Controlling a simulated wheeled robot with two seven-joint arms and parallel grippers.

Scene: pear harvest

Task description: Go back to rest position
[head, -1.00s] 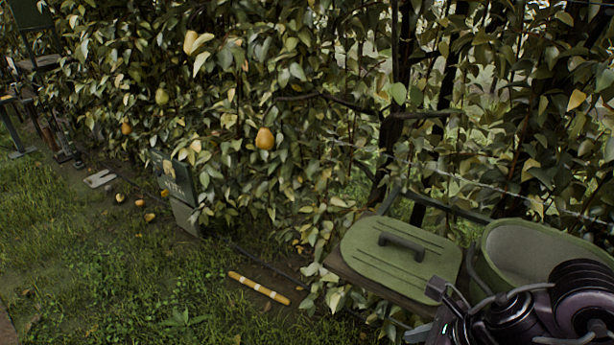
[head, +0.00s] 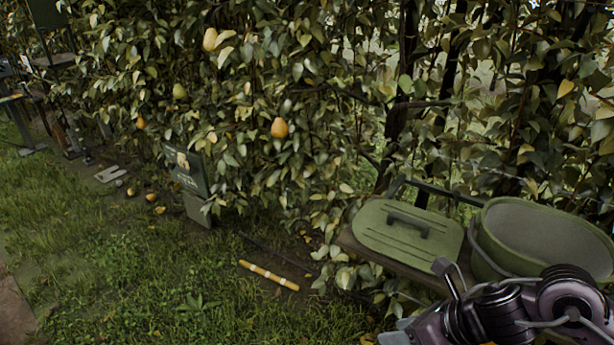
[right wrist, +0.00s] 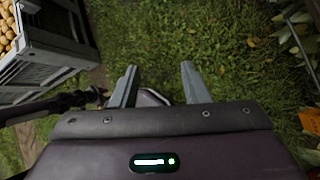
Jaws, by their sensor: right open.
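My right arm shows at the bottom right of the head view, in front of the green tub. My right gripper (right wrist: 158,84) points down over grass in the right wrist view, with its two grey fingers apart and nothing between them. In the head view only a grey part of that gripper shows near the bottom edge. My left gripper is not in the head view. Several pears hang on the hedge, among them an orange one (head: 279,128), a yellow one (head: 210,39) and a green one (head: 179,91).
A green tub (head: 545,232) and its flat lid (head: 408,232) sit on a shelf at right. A yellow-banded stick (head: 269,275) and fallen pears (head: 151,197) lie on the ground. A dark sign (head: 188,172) stands by the hedge. A grey crate (right wrist: 52,50) of pears is close by. Grass lies open at left.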

